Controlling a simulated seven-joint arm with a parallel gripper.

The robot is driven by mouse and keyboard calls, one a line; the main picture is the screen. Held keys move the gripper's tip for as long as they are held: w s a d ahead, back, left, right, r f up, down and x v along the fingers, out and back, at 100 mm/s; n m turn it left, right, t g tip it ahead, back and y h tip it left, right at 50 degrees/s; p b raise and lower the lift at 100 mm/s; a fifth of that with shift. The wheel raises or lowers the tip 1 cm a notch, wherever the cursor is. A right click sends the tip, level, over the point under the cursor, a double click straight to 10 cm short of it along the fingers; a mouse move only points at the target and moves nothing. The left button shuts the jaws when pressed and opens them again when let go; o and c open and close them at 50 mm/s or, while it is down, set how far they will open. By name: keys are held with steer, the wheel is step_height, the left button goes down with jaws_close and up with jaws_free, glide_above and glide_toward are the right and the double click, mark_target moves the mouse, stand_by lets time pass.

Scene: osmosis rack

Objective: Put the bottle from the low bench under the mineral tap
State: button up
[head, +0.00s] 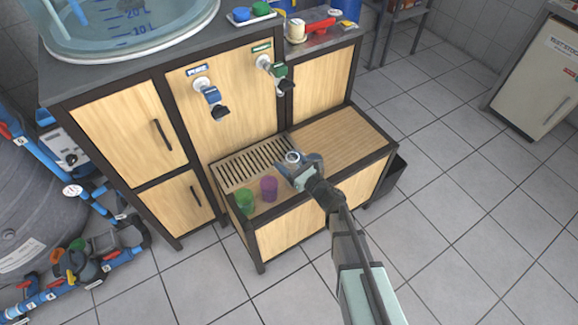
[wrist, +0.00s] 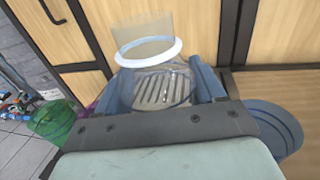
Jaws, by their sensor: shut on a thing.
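My gripper (head: 299,167) is over the low bench (head: 345,138), shut on a clear bottle with a pale ring at its neck (head: 292,157). In the wrist view the bottle (wrist: 150,52) stands between the two blue-grey fingers of my gripper (wrist: 162,88), and the slats show through it. Whether its base touches the bench is hidden. Two taps are on the wooden front behind: a blue one (head: 211,95) under a blue label, and a green one (head: 278,70) under a green label. The labels are too small to read surely. The bottle is below and in front of the green tap.
A slatted grate (head: 240,166) lies under the taps. A green cup (head: 245,201) and a purple cup (head: 269,188) stand at the bench's front left. A blue round container (wrist: 277,130) is right of my gripper in the wrist view. The bench's right part is bare.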

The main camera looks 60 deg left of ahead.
step_height(320, 180, up, 7)
steer(key=shift+f, duration=0.1)
steer(key=w+a+r+n+g+h, duration=0.1)
steer(key=w+a+n+g, duration=0.2)
steer(key=a, duration=0.6)
steer(key=w+a+r+n+g+h, duration=0.1)
steer(key=w+a+g, duration=0.2)
steer(key=w+a, duration=0.35)
steer(key=s+d+f+n+g+h, duration=0.1)
steer(key=s+f+n+g+h, duration=0.3)
steer(key=f, duration=0.7)
steer(key=shift+s+n+g+h, duration=0.3)
steer(key=shift+s+g+h, duration=0.25)
steer(key=shift+s, duration=0.45)
steer(key=shift+d+f, duration=0.1)
steer(key=shift+f, duration=0.1)
steer(key=o, duration=1.1)
steer(key=shift+r, duration=0.15)
